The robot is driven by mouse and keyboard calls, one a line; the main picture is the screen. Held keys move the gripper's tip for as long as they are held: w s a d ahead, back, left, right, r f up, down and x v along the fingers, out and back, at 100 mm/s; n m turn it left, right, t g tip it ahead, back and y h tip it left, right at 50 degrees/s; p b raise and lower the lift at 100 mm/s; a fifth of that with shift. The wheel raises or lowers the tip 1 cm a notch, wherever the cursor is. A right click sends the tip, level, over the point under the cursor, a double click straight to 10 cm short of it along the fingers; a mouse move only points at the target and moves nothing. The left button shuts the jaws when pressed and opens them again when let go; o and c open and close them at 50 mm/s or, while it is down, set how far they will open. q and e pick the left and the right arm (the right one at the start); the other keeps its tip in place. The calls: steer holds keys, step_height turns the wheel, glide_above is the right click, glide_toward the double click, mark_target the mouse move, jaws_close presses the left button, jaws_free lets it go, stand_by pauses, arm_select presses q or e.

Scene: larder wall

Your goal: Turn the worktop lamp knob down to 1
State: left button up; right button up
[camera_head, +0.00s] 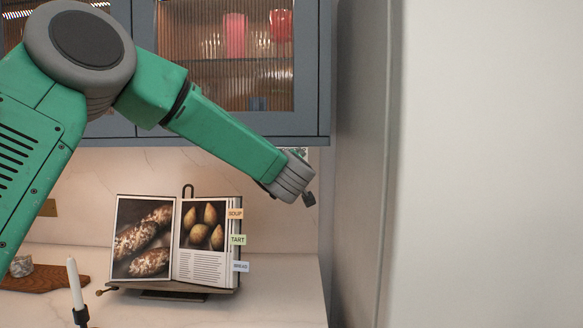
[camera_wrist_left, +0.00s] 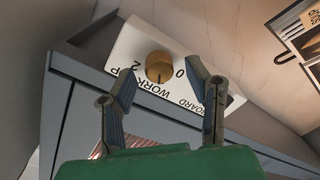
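The worktop lamp knob (camera_wrist_left: 158,66) is a round brass knob on a white plate (camera_wrist_left: 140,42) in the left wrist view. The lettering there is upside down; a 2 shows left of the knob and a 0 right of it. I cannot make out a 1 or read the setting surely. My left gripper (camera_wrist_left: 162,76) is open, its two fingers apart on either side of the knob in the picture; contact cannot be told. In the head view my left gripper (camera_head: 308,198) is at the wall cabinet's lower right corner, its fingers mostly hidden. My right gripper is not in view.
A tall pale panel (camera_head: 480,170) fills the right side. Below, a cookbook (camera_head: 190,240) stands open on the worktop, with a candle (camera_head: 75,284) and a wooden board (camera_head: 45,280) to its left.

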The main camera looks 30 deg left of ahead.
arm_select(q)
steer(key=shift+f, duration=0.15)
steer(key=v, duration=1.2)
steer(key=shift+w, duration=0.1)
